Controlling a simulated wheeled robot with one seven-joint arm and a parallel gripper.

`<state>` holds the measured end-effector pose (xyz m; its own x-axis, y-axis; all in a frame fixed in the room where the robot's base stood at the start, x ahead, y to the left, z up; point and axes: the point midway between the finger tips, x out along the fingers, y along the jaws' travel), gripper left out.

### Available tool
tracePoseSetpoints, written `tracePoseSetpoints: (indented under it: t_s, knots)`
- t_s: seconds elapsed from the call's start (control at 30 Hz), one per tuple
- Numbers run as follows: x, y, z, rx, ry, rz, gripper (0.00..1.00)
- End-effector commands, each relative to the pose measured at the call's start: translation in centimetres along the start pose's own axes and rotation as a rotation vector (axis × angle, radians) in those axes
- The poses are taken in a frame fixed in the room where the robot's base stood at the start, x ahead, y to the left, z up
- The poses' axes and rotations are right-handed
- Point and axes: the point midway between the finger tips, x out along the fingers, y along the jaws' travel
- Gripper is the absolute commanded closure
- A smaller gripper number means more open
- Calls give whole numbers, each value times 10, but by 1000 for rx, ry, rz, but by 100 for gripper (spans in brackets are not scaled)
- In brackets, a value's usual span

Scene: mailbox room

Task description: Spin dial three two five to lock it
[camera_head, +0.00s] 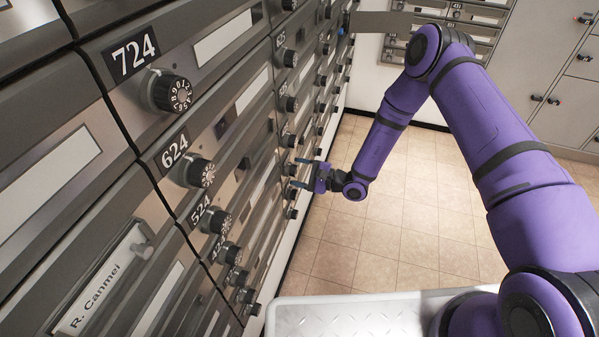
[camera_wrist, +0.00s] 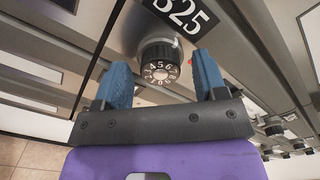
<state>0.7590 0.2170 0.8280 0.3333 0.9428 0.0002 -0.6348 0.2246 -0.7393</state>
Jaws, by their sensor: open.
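The dial (camera_wrist: 159,66) is a black round knob with white numerals around a grey face. In the wrist view it sits below a black number plate (camera_wrist: 182,12) that is cut off at the top edge and ends in 25. My gripper (camera_wrist: 164,75) is open, with one blue finger to the left of the dial and the other to its right. The fingers look apart from the knob, and how far they reach toward the panel is unclear. In the head view my gripper (camera_head: 298,172) is at the mailbox wall, among a column of small dials; which dial it faces is hard to tell there.
The mailbox wall runs along the left, with dials 724 (camera_head: 173,93), 624 (camera_head: 201,172) and 524 (camera_head: 219,222) nearer the camera. A grey metal flap (camera_head: 385,22) sticks out at the back. Grey cabinets (camera_head: 560,70) stand at the back right. The tiled floor (camera_head: 400,215) is clear.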

Motion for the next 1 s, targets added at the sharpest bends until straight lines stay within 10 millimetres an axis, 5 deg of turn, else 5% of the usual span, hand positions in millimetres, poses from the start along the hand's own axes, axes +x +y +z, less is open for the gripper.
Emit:
tracePoseSetpoints:
  t_s: [0.13,0.37,1.0]
  knots:
    - [0,0,0,0,0,0,35]
    - [0,0,0,0,0,0,84]
    - [-1,-1,-1,227,1,-2,84]
